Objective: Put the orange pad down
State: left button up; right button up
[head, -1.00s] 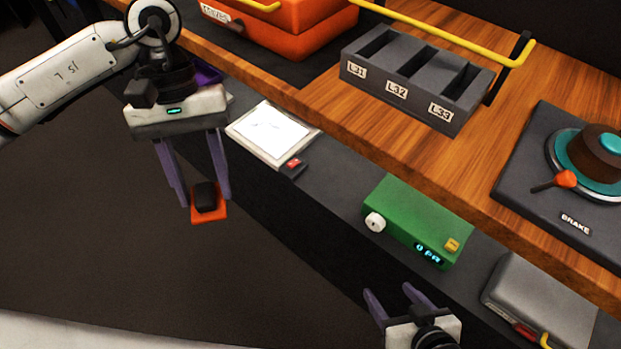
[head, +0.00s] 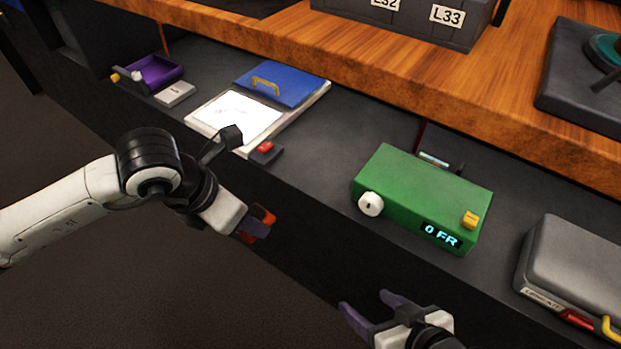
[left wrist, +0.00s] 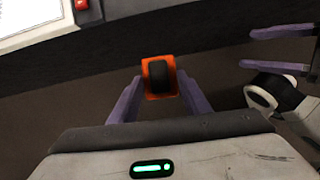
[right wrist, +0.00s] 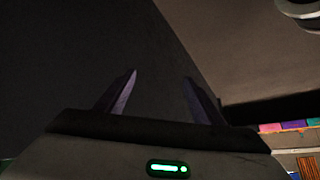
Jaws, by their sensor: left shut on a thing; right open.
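The orange pad (left wrist: 160,92), with a black block on its face, is between the fingers of my left gripper (left wrist: 155,100) in the left wrist view. That gripper is shut on it. In the head view the pad (head: 265,214) is mostly hidden by my left gripper (head: 246,222), in front of the dark lower shelf's front edge and apart from it. My right gripper (head: 368,308) is open and empty, low in the head view, in front of the green box; its spread fingers (right wrist: 160,98) also show in the right wrist view.
The lower shelf (head: 330,145) holds a white-papered board (head: 235,117) with a blue cover (head: 285,85), a small red-buttoned block (head: 265,152), a green box (head: 425,200), a grey case (head: 575,265) and a purple tray (head: 155,75). Bare shelf lies between board and green box.

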pick_arm(q)
jog(key=shift+w+d+f+n, duration=0.1)
jog(key=shift+d+f+n, duration=0.15)
jog(key=shift+n, duration=0.05)
jog(key=w+d, duration=0.3)
jog(key=w, duration=0.1)
jog(key=w+d+b, duration=0.1)
jog(key=w+d, duration=0.1)
jog(key=w, duration=0.2)
jog(key=w+d+b, duration=0.1)
jog(key=w+d, duration=0.2)
jog(key=shift+w+d, duration=0.3)
jog(key=shift+w, duration=0.1)
jog(key=w+d, duration=0.1)
jog(key=w+d+b, duration=0.1)
jog(key=shift+w, duration=0.3)
jog(key=shift+f+b, duration=0.35)
jog(key=shift+a+r, duration=0.1)
pick_arm(e)
jog(key=shift+w+a+f+n+g+y, duration=0.1)
jog(key=shift+w+a+n+g+y, duration=0.1)
jog(key=shift+a, duration=0.35)
jog(key=shift+w+a+f+n+g+y, duration=0.1)
jog(key=shift+w+a+n+y, duration=0.1)
jog(key=shift+a, duration=0.3)
pick_arm(q)
jog(key=o, duration=0.9)
jog(key=shift+o, duration=0.2)
